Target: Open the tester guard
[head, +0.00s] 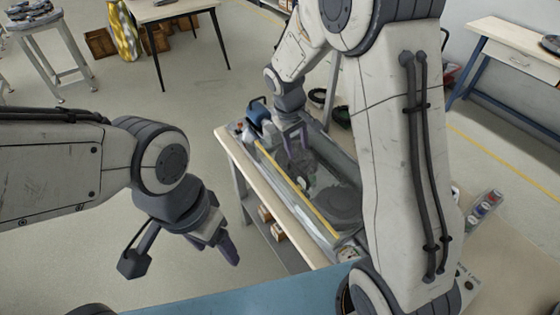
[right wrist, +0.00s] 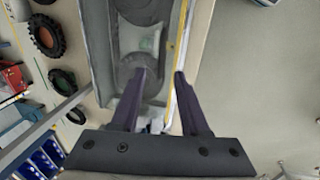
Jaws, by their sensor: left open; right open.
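The tester (head: 335,175) is a long grey trough on a workbench, with dark round parts inside. A yellow strip (head: 300,190) runs along its near long edge; the guard looks clear and its exact outline is hard to tell. My right gripper (head: 296,138) is open above the far end of the trough. In the right wrist view its fingers (right wrist: 162,76) overlap the trough, with the yellow strip (right wrist: 180,45) beside the right fingertip. No grip on it shows, and I cannot tell whether they touch. My left gripper (head: 228,250) is open and empty, left of the bench.
The pale bench top (head: 240,155) has a blue item (head: 258,112) at its far end. Small bottles (head: 483,205) stand at the right, and black rings (right wrist: 45,35) lie beside the trough. A blue surface (head: 240,292) fills the front. Open floor lies left.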

